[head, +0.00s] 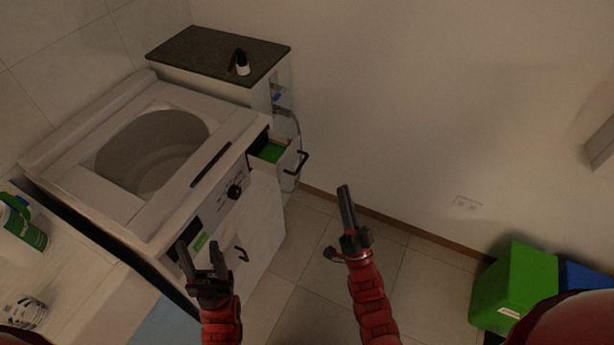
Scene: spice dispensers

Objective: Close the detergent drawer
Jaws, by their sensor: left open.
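The detergent drawer (281,160) sticks out of the top right corner of the washing machine's front. It is pulled open, with green inside and a black handle (298,168) on its front. The white washing machine (244,216) stands at the left, with a dark knob and a door handle on its front. My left gripper (197,250) is open and empty in front of the machine's lower left panel, apart from the drawer. My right gripper (345,195) is to the right of the drawer, apart from it; its fingers appear edge-on, so their opening is unclear.
A dark-topped cabinet (205,55) with small bottles stands behind the machine. A counter (62,262) with a green-and-white bottle (22,230) is at the left. A green bin (513,288) and a blue bin (584,280) stand at the right. The floor between is clear.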

